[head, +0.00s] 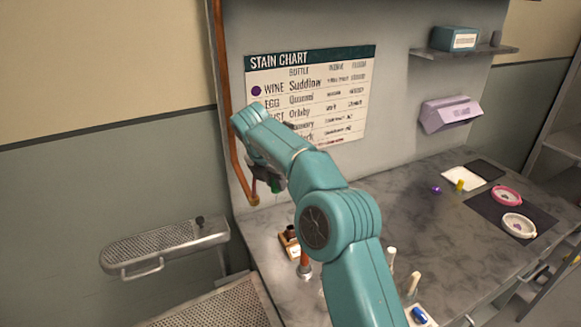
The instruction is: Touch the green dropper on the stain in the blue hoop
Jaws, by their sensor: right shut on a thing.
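My right gripper (265,180) is at the end of the teal arm, above the left part of the counter, and mostly hidden behind the wrist. It is shut on the green dropper (276,186), of which only a small dark green part shows. A pink hoop (505,195) and a white hoop (518,225) lie on a dark mat at the right, each with a small dark spot on its cloth. I see no blue hoop; my arm covers the middle of the counter. My left gripper is out of view.
The stain chart (310,95) hangs on the back panel. A copper pipe (222,90) runs beside it. White-topped bottles (391,258) stand at the front of the counter (400,215). A metal perforated tray (165,245) is at the left. The counter between chart and hoops is mostly clear.

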